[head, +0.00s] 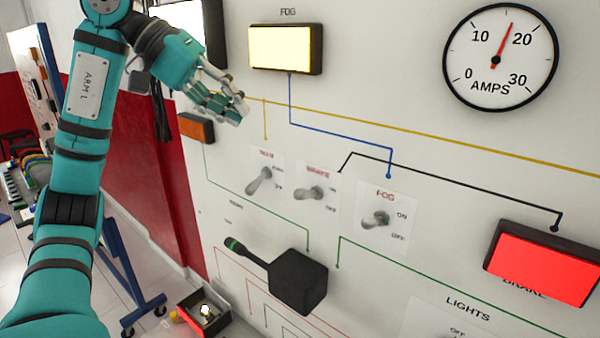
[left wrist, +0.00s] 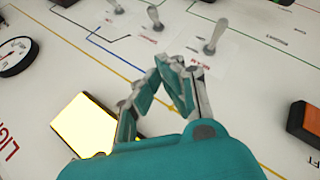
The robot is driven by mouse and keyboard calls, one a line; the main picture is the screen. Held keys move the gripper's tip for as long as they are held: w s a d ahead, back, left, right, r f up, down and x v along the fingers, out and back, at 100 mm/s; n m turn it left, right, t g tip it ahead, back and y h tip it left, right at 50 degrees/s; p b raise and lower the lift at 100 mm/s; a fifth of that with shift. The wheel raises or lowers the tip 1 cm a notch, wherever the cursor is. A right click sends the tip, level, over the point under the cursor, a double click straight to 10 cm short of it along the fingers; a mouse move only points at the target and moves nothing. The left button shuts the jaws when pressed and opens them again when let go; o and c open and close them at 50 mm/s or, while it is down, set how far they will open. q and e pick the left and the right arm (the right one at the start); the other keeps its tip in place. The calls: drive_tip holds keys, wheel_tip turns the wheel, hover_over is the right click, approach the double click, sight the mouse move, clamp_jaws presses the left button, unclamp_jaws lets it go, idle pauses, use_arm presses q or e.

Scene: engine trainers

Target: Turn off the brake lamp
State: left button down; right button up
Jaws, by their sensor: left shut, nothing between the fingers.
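The brake lamp (head: 541,265) glows red at the right of the head view. A black line runs from it to the middle toggle switch (head: 312,192), whose red label is too blurred to read surely. A left toggle (head: 262,180) and the FOG toggle (head: 375,219) flank it. The toggles also show at the top of the left wrist view, the nearest toggle (left wrist: 216,36) beyond my fingertips. My left gripper (head: 240,108) is shut and empty, in front of the panel, up and left of the switches, apart from them. My right gripper is not in view.
The lit FOG lamp (head: 285,48) and an orange lamp (head: 197,128) are close to my left gripper. A black box with a handle (head: 298,281) juts out below the switches. An amps gauge (head: 501,57) is at upper right. The panel front between gripper and switches is clear.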

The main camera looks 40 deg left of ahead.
use_arm(q)
drive_tip(key=s, duration=0.1)
drive_tip(key=p, duration=0.1)
approach(306, 194)
drive_tip(key=w+d+f, duration=0.2)
drive_tip(key=w+f, duration=0.1)
drive_tip(key=w, duration=0.2)
drive_tip(key=shift+f, duration=0.3)
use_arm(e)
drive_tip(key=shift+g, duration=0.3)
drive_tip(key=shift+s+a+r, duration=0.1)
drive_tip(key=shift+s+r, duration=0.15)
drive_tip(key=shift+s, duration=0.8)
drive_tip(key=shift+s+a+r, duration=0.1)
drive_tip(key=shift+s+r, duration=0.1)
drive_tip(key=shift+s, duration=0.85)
use_arm(q)
drive_tip(key=shift+w, duration=0.15)
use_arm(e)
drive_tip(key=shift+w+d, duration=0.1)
